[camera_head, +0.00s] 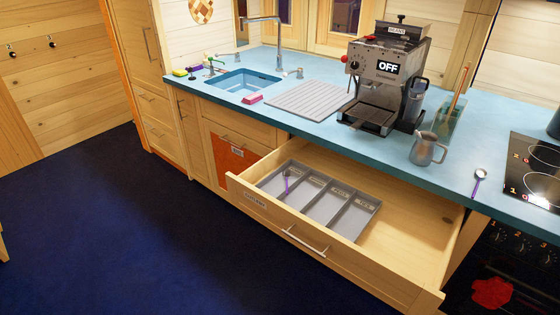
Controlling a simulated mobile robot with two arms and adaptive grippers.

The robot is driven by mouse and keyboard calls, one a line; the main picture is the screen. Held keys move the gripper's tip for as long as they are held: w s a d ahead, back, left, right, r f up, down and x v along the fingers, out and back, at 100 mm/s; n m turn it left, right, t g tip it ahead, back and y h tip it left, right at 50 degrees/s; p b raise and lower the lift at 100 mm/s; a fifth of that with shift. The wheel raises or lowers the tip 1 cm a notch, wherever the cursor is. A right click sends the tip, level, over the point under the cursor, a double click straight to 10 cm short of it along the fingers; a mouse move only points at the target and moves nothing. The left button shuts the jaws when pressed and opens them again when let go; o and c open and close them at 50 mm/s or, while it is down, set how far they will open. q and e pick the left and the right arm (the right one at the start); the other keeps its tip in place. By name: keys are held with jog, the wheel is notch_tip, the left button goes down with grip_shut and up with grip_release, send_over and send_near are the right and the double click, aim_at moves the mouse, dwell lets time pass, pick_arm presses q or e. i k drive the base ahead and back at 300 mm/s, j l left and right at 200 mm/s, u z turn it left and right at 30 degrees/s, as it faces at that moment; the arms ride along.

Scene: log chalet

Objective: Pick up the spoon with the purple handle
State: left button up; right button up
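A spoon with a purple handle (478,180) lies on the blue countertop at the right, between the metal pitcher and the cooktop. Its pale bowl points away from me and its handle points toward the counter's front edge. A second small utensil with a purple handle (286,183) is in the left part of the grey divided tray (357,220) inside the open drawer. It is too small to tell its kind. Neither of my grippers is in view.
The open drawer (300,239) juts out below the counter (455,171). A metal pitcher (428,149), a coffee machine (380,85) and a container with a wooden-handled utensil (449,118) stand near the counter spoon. A black cooktop (533,167) is to its right. The dark blue floor is clear.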

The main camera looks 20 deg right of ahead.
aim_at(481, 173)
jog(key=z, duration=2)
jog(key=i+l+u, duration=0.6)
jog(key=l, duration=0.3)
jog(key=i, duration=0.05)
